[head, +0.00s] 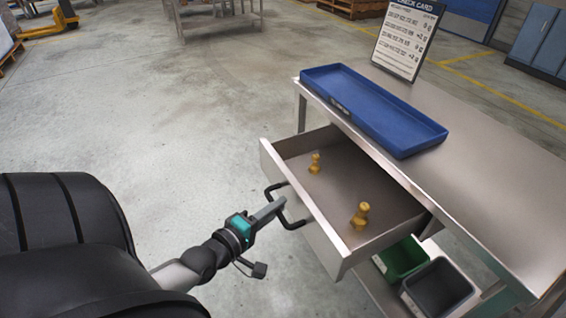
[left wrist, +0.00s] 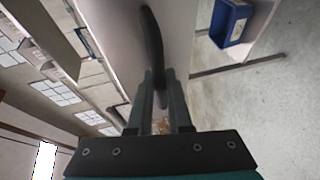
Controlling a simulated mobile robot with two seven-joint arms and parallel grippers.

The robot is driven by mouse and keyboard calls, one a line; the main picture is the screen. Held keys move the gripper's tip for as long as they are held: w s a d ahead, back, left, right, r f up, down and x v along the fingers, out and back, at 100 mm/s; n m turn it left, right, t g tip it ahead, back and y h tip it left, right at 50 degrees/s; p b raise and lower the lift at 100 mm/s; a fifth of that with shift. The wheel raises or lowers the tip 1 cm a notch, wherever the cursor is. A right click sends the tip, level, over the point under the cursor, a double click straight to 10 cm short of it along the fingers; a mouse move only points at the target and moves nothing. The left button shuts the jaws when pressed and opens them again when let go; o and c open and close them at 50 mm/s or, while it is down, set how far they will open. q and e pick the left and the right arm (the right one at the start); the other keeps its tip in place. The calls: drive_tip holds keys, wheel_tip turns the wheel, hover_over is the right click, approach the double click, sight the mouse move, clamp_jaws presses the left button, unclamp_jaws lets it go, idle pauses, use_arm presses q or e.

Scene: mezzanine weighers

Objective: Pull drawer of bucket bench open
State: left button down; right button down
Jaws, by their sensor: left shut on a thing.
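The bucket bench (head: 480,140) is a grey metal table on the right of the head view. Its drawer (head: 300,205) is pulled out and open, with two brass-coloured weights (head: 359,216) standing inside. The drawer has a black bar handle (head: 272,190) on its front. My left gripper (head: 278,207) is shut on the handle. In the left wrist view the fingers (left wrist: 160,95) close around the dark handle (left wrist: 152,45), in front of the pale drawer front. My right gripper is not in view.
A blue tray (head: 375,110) lies on the bench top, with a check card sign (head: 407,38) behind it. A green bin (head: 402,260) and a dark grey bin (head: 438,288) sit below, under the bench. The concrete floor left of the drawer is clear.

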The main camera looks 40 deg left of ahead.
use_arm(q)
drive_tip(key=c, duration=0.8)
unclamp_jaws()
drive_tip(key=shift+c, duration=0.2)
drive_tip(key=s+r+p, duration=0.2)
drive_tip(key=s+p, duration=0.1)
drive_tip(key=s, duration=1.2)
drive_tip(key=shift+r+p, duration=0.3)
drive_tip(key=shift+r, duration=0.1)
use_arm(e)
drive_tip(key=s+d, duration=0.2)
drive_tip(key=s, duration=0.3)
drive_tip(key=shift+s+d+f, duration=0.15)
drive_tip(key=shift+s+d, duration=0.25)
